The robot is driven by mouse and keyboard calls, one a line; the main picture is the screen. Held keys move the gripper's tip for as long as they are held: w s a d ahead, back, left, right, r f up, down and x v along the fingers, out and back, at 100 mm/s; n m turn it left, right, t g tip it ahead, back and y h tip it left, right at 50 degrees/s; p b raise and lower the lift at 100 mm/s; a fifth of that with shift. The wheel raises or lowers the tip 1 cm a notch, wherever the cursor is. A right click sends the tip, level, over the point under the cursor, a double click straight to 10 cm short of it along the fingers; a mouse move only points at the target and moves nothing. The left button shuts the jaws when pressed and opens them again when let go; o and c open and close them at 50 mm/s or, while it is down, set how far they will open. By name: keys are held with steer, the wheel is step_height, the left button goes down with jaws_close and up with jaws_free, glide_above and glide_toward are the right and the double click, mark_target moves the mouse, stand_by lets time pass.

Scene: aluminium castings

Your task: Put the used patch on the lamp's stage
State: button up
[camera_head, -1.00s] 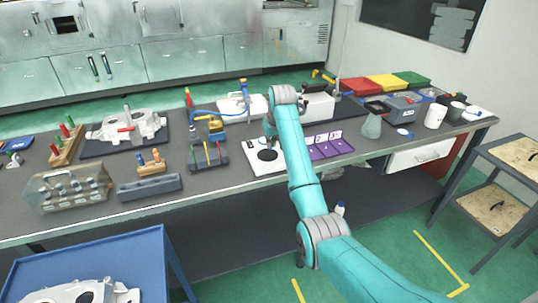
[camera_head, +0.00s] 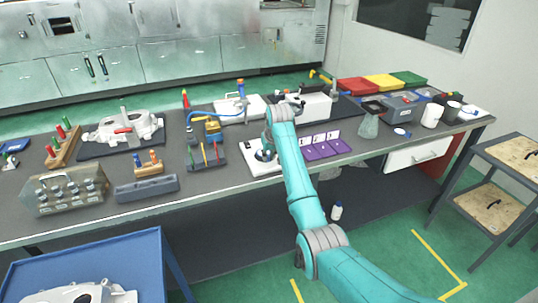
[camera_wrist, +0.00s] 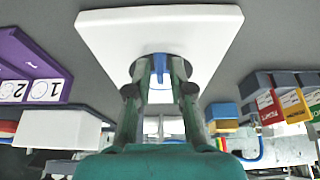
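The lamp's stage seems to be the white plate with a dark round disc (camera_head: 247,163), at the front middle of the bench. It fills the top of the wrist view as a white square (camera_wrist: 110,32). My gripper (camera_wrist: 160,68) points down over the disc, its two fingers close on either side of a small blue piece (camera_wrist: 160,66). The blue piece looks held, and may be the used patch; its lower part is hidden or too small to tell. In the head view my gripper (camera_head: 266,152) is low over the plate, and the arm hides part of it.
A white device (camera_head: 240,106) and a grey flask (camera_head: 369,126) stand nearby.

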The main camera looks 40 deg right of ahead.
steer(key=shift+r, duration=0.1)
steer(key=shift+r, duration=0.3)
steer(key=v, duration=1.1)
steer(key=shift+r, duration=0.3)
steer(key=shift+s, duration=0.15)
